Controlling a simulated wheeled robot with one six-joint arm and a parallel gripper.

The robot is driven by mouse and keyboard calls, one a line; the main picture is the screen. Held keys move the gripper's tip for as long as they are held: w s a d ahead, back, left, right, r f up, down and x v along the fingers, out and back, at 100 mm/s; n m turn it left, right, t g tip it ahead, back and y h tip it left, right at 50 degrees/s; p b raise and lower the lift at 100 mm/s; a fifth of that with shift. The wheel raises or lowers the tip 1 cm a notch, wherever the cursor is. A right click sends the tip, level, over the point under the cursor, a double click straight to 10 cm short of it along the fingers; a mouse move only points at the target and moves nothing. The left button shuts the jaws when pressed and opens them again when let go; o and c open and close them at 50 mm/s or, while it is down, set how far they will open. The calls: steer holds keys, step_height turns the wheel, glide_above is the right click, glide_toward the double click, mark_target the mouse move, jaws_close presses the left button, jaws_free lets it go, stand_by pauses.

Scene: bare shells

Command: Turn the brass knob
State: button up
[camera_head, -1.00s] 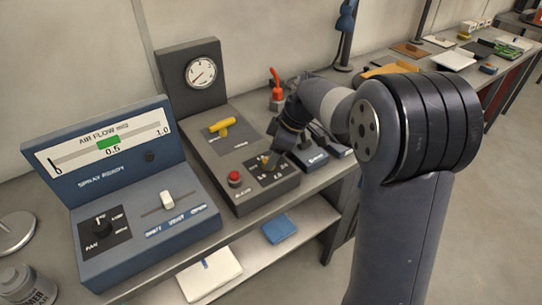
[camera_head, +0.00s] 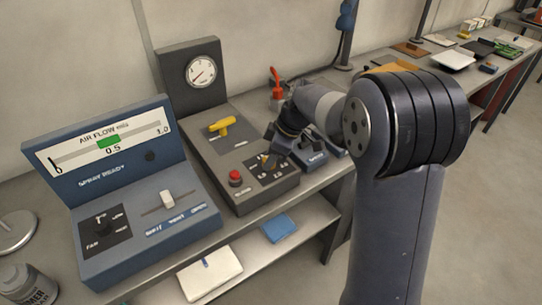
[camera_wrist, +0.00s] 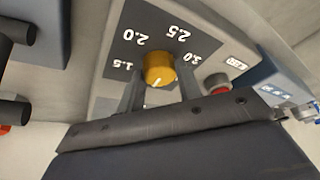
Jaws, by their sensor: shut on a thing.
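The brass knob (camera_wrist: 160,69) is a round yellow knob on the dark dial plate of the grey panel (camera_head: 246,192). Upside-down marks 1.5, 2.0, 2.5 and 3.0 surround it in the wrist view. A pale pointer line on its face points toward the bottom of that view. My gripper (camera_wrist: 161,88) is shut on the knob, with one finger on each side of it. In the head view my gripper (camera_head: 268,154) comes down onto the dial from the right and hides part of the knob.
A red button (camera_head: 235,178) sits left of the dial, and a yellow lever (camera_head: 221,126) and a gauge (camera_head: 201,71) stand behind. A blue air-flow console (camera_head: 140,240) is to the left. A red-handled object (camera_head: 276,88) stands behind my wrist.

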steer(key=shift+m, duration=0.4)
steer(key=shift+c, duration=0.3)
steer(key=shift+m+t+b, duration=0.4)
steer(key=shift+m+b, duration=0.15)
steer(key=shift+m, duration=0.05)
steer(key=m+t, duration=0.1)
steer(key=m, duration=0.2)
steer(key=shift+s+a+h+b, duration=0.1)
steer(key=shift+s+h+b, duration=0.05)
steer(key=shift+h+b, duration=0.25)
steer(key=m+t+h, duration=0.1)
steer(key=m, duration=0.2)
steer(key=m+h, duration=0.1)
steer(key=m, duration=0.2)
steer(key=shift+s+a+m+t+p, duration=0.1)
steer(key=shift+a+m+t+p, duration=0.05)
steer(key=shift+m+t+p, duration=0.25)
steer(key=m+h, duration=0.1)
steer(key=m, duration=0.2)
steer(key=m+h+b, duration=0.1)
steer(key=m, duration=0.2)
steer(key=shift+a+f+b, duration=0.1)
steer(key=shift+a+b, duration=0.05)
steer(key=shift+b, duration=0.15)
steer(key=m+h, duration=0.1)
steer(key=m, duration=0.2)
steer(key=m+g+h+b, duration=0.1)
steer(key=m, duration=0.1)
steer(key=shift+a+m, duration=0.1)
steer(key=shift+m, duration=0.3)
